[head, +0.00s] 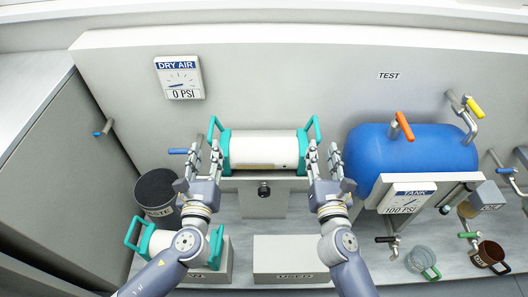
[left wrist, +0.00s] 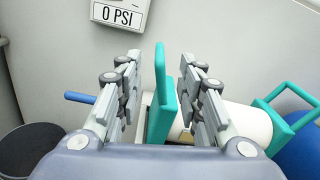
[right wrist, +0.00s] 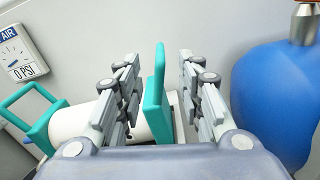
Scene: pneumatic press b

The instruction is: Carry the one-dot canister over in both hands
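A white canister (head: 264,148) with teal end caps and a teal handle at each end lies level on a grey stand in the middle of the head view. Its dot marking cannot be made out clearly. My left gripper (head: 206,154) is open at its left end; in the left wrist view the left teal handle (left wrist: 160,95) stands between the spread fingers. My right gripper (head: 323,154) is open at its right end; in the right wrist view the right handle (right wrist: 158,90) stands between the spread fingers. A second teal-handled canister (head: 160,241) lies lower left, partly hidden by my left arm.
A dark waste bin (head: 155,190) stands left. A blue tank (head: 400,155) with valves and a 100 PSI gauge stands right. A grey block (head: 290,250) sits in front. Two cups, one clear (head: 420,260) and one brown (head: 489,255), are lower right. The dry air gauge (head: 180,78) reads 0 PSI.

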